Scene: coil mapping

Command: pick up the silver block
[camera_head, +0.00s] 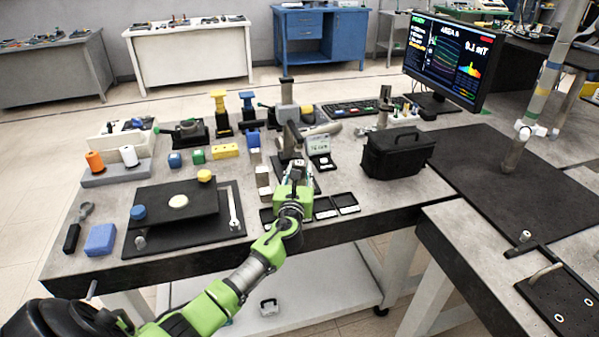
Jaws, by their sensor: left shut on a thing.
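My left gripper (298,173) comes in over the front middle of the workbench on a green and grey arm. Its jaws are shut on a small light-grey piece, seemingly the silver block; the fingers hide most of it, and I cannot tell whether it touches the bench. Two more small pale metallic blocks, one behind the other, stand just left of the gripper: a rear one (262,177) and a front one (264,194). My right gripper is not in view.
Small black trays (325,208) lie just right of the gripper. A black bag (398,153) stands further right. A dark metal stand (291,135) rises close behind the gripper.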

